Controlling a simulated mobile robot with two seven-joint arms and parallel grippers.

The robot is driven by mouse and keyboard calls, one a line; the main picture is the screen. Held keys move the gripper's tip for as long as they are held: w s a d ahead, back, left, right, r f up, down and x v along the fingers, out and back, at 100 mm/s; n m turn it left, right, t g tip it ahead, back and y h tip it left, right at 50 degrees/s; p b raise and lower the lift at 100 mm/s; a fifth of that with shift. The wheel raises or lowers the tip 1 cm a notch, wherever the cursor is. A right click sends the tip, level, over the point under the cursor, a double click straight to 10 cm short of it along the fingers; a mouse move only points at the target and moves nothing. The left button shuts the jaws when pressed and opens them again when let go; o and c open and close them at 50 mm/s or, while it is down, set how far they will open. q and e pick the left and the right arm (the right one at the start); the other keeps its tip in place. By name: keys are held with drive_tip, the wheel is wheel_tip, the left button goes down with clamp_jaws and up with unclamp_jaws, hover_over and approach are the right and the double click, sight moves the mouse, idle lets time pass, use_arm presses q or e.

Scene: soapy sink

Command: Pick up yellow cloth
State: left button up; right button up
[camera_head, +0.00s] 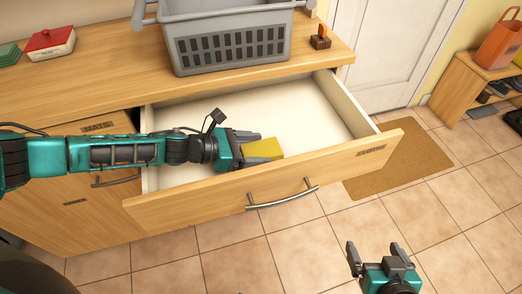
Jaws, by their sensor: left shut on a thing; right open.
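The yellow cloth (264,150) is a small folded yellow block at the open drawer (318,112), in the middle of the head view. My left gripper (262,148) reaches in from the left over the drawer and is shut on the cloth. Its fingers hide part of the cloth's edges. I cannot tell whether the cloth touches the drawer floor. My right gripper (377,252) is open and empty, low on the right in front of the drawer, above the tiled floor.
The drawer front (225,197) with its metal handle (283,198) stands out from the counter. The drawer's right side is empty.

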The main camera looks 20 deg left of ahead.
use_arm(q)
drive_tip(key=shift+c, duration=1)
drive_tip(key=shift+r, duration=0.5)
wheel_tip(320, 180, up, 12)
drive_tip(key=p, duration=0.5)
wheel_tip(320, 180, up, 7)
drive_tip(key=p, duration=0.3)
hover_over(255, 150)
drive_tip(key=shift+s, duration=0.1)
use_arm(e)
wheel_tip(255, 150, up, 6)
drive_tip(key=d, duration=0.1)
drive_tip(key=shift+s+h, duration=0.3)
drive_tip(key=shift+s, duration=0.05)
use_arm(q)
drive_tip(key=o, duration=0.5)
drive_tip(key=shift+c, duration=0.2)
drive_tip(key=c, duration=0.4)
use_arm(e)
drive_tip(key=shift+w+r, duration=0.1)
